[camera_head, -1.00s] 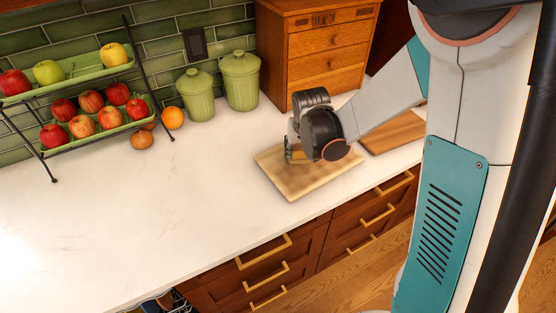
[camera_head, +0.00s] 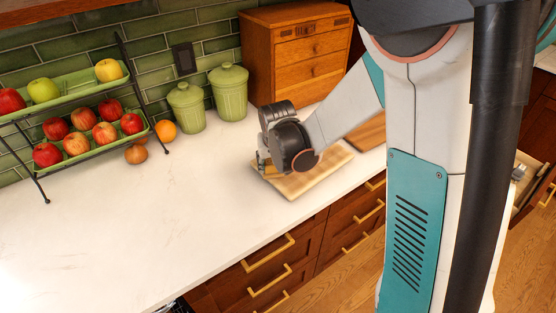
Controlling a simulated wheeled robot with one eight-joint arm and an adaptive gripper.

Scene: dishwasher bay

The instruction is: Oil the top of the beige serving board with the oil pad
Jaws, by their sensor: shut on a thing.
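The beige serving board (camera_head: 318,179) lies flat on the white counter, below the wooden drawer cabinet. My gripper (camera_head: 264,167) is over the board's left end, low against its top. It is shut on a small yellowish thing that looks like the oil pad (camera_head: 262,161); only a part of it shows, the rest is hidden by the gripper. I cannot tell whether the pad touches the board. My wrist and forearm hide the board's upper middle.
A darker wooden board (camera_head: 369,132) lies at the right, partly behind my arm. The wooden drawer cabinet (camera_head: 300,58), green canisters (camera_head: 228,92) and an orange (camera_head: 166,130) stand at the back. A fruit rack (camera_head: 82,130) is at the left. The counter's middle (camera_head: 170,215) is clear.

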